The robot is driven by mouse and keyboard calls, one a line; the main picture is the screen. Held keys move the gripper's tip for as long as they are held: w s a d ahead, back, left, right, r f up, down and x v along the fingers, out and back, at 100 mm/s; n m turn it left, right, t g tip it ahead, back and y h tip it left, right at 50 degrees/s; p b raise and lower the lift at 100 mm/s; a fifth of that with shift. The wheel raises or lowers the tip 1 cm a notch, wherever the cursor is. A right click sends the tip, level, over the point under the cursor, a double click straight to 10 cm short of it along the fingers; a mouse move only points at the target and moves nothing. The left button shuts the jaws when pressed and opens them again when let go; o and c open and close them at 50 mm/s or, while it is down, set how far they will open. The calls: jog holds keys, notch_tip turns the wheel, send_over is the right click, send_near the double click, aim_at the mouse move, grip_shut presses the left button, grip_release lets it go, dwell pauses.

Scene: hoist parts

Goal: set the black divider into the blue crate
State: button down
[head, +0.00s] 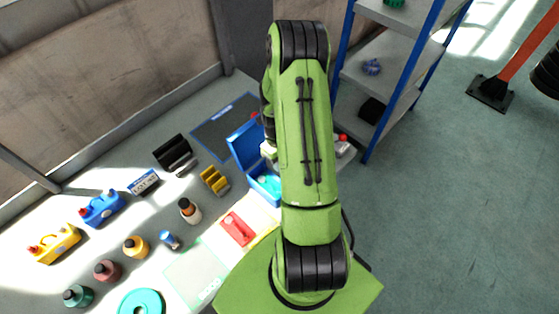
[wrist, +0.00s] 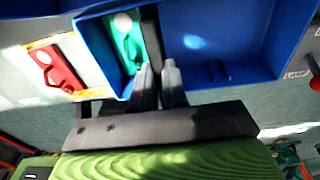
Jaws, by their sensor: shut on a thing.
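The blue crate (wrist: 225,50) fills the top of the wrist view. In the head view the blue crate (head: 245,143) is partly hidden behind my arm. My gripper (wrist: 158,70) reaches over the crate's near wall, its two grey fingers shut on the black divider (wrist: 151,30). The divider stands as a dark strip across the crate, between a narrow left part holding a green item (wrist: 126,42) and a wide, mostly bare right part. I cannot tell whether it touches the crate floor. My gripper is hidden behind the arm in the head view.
A red part (head: 238,229) lies on a pale mat left of the crate. Bottles, jugs, a yellow holder (head: 214,181) and a black holder (head: 174,152) stand further left on the bench. A blue-framed shelf (head: 385,70) stands behind at right. Open floor lies to the right.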

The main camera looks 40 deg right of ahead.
jog(key=shift+s+f+b, duration=0.35)
jog(key=shift+f+b, duration=0.05)
jog(key=shift+f, duration=0.2)
jog(key=shift+s, duration=0.1)
jog(key=shift+s+a+f+b, duration=0.1)
jog(key=shift+s+f+b, duration=0.2)
jog(key=shift+f+b, duration=0.3)
jog(key=c, duration=0.7)
grip_release()
jog(key=shift+w+r, duration=0.2)
jog(key=shift+w, duration=0.05)
jog(key=shift+r, duration=0.15)
